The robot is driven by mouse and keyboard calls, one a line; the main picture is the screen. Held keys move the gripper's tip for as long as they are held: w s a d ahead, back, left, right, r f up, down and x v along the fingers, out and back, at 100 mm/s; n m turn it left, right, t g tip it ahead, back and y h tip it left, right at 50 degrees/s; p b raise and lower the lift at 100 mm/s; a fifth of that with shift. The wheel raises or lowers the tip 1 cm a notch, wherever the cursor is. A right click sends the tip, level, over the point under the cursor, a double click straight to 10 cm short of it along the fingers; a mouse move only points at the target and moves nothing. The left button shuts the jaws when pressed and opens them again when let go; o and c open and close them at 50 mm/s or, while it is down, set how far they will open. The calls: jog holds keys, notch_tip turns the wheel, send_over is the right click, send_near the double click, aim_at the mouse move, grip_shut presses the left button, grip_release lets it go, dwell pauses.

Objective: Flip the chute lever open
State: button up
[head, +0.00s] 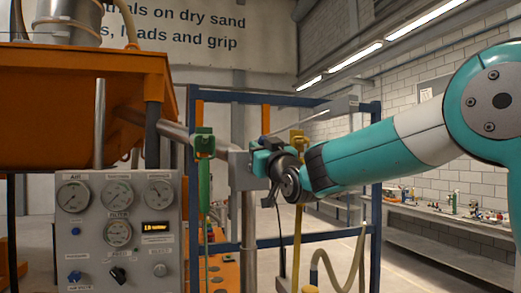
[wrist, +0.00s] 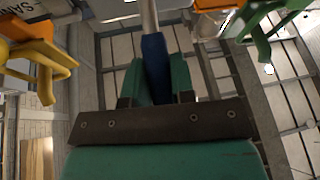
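The chute lever shows in the wrist view as a pale grey rod with a blue grip (wrist: 155,58). My gripper (wrist: 156,80) has its two teal fingers on either side of the blue grip, close against it, and appears shut on it. The fingertip contact is partly hidden by the grip. In the head view my gripper (head: 264,158) is beside a grey box (head: 242,168) at the end of the sloping chute pipe (head: 172,130). The lever's grip is mostly hidden there by my gripper.
A green handle (head: 203,146) hangs left of my gripper, and a yellow one (head: 298,140) stands just right of it. An orange hopper (head: 70,85) and a gauge panel (head: 118,232) are at left. Blue frame posts (head: 376,200) stand around my wrist.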

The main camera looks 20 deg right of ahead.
grip_shut()
jog(key=shift+f+b, duration=0.15)
jog(key=shift+b, duration=0.2)
